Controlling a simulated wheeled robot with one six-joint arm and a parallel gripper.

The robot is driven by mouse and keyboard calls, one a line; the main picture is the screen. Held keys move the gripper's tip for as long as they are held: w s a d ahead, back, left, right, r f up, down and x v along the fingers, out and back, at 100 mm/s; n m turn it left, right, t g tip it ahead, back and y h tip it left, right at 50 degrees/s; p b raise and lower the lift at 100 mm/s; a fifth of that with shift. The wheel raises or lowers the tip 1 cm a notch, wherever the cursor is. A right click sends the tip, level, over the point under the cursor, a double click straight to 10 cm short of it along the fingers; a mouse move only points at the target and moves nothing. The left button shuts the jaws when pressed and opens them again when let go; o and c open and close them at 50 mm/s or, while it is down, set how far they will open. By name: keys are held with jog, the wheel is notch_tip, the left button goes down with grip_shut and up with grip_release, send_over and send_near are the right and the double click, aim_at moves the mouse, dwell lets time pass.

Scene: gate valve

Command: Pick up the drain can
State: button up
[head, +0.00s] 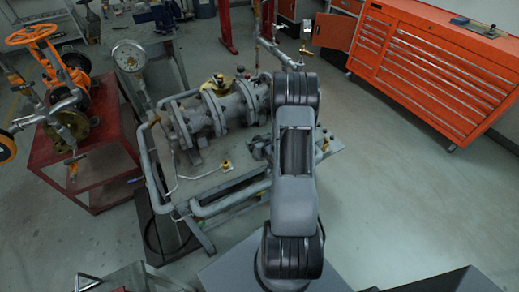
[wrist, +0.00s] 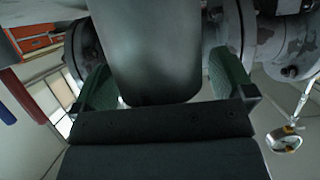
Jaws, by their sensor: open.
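In the wrist view my gripper (wrist: 158,82) is open, with one green-padded finger on each side of a smooth dark grey rounded body (wrist: 145,45). That body may be the drain can, but I cannot tell for sure. It fills the space between the fingers, and I cannot tell whether either finger touches it. In the head view my arm hides my gripper, and I cannot make out the can there.
A grey flanged valve and pipe assembly (head: 222,110) stands on a metal bench left of my arm. A red table (head: 95,180) with an orange handwheel valve (head: 32,34) is at left. An orange tool cabinet (head: 430,65) stands at back right. The floor (head: 400,180) at right is clear.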

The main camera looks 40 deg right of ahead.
jog(key=shift+c, duration=0.5)
jog(key=c, duration=1.2)
jog(key=shift+r, duration=0.15)
